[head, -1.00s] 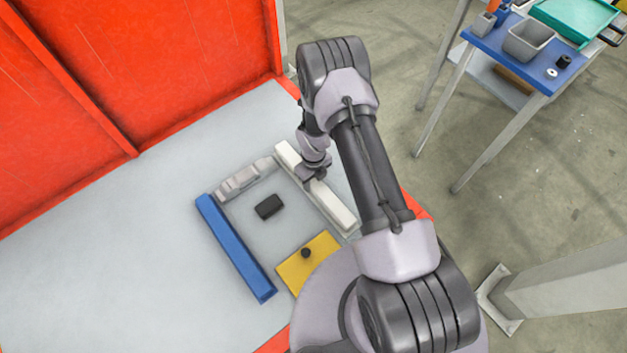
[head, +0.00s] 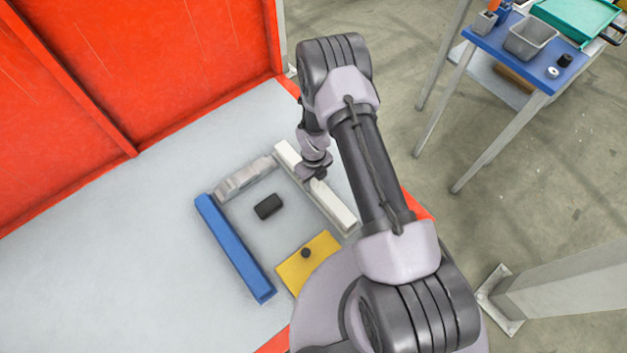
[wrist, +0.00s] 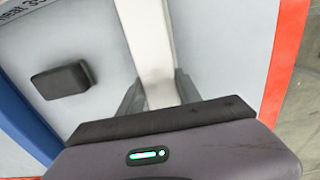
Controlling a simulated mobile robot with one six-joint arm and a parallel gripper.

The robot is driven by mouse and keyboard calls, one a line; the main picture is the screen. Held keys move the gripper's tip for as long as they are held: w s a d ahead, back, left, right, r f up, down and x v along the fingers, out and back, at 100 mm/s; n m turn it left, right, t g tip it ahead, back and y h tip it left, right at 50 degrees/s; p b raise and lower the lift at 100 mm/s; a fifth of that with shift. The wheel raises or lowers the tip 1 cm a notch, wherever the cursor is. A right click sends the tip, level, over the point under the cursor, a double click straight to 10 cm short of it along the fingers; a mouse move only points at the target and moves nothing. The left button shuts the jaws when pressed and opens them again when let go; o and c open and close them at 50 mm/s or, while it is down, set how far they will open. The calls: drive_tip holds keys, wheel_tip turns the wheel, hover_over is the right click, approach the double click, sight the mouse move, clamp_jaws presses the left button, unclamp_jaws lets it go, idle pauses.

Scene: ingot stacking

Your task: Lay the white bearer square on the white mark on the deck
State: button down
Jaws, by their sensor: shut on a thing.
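The white bearer (head: 336,208) is a long white bar along the right side of the deck (head: 120,250), roughly parallel to the blue bar (head: 236,248). My gripper (head: 318,178) is over its middle. In the wrist view the bearer (wrist: 148,35) runs between the two fingers of my gripper (wrist: 158,92), which are shut on it. The bearer looks down at deck level, but I cannot tell if it touches. The white mark cannot be made out clearly; the bearer and my arm cover that area.
A grey ingot-like piece (head: 243,178) lies at the far end between the bars. A black block (head: 268,206) lies between them, and a yellow plate with a dark knob (head: 309,265) lies nearer. A red wall (head: 180,60) stands behind. A blue-topped table (head: 490,42) stands off the deck.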

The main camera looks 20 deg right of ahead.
drive_tip(key=shift+f+b, duration=0.6)
drive_tip(key=shift+b, duration=0.05)
idle(0.3)
drive_tip(key=c, duration=1.1)
unclamp_jaws()
drive_tip(key=shift+o, duration=0.2)
drive_tip(key=shift+r, duration=0.15)
drive_tip(key=shift+r+p, duration=0.8)
drive_tip(key=shift+r, duration=0.65)
drive_tip(key=o, duration=0.6)
drive_tip(key=shift+c, duration=0.2)
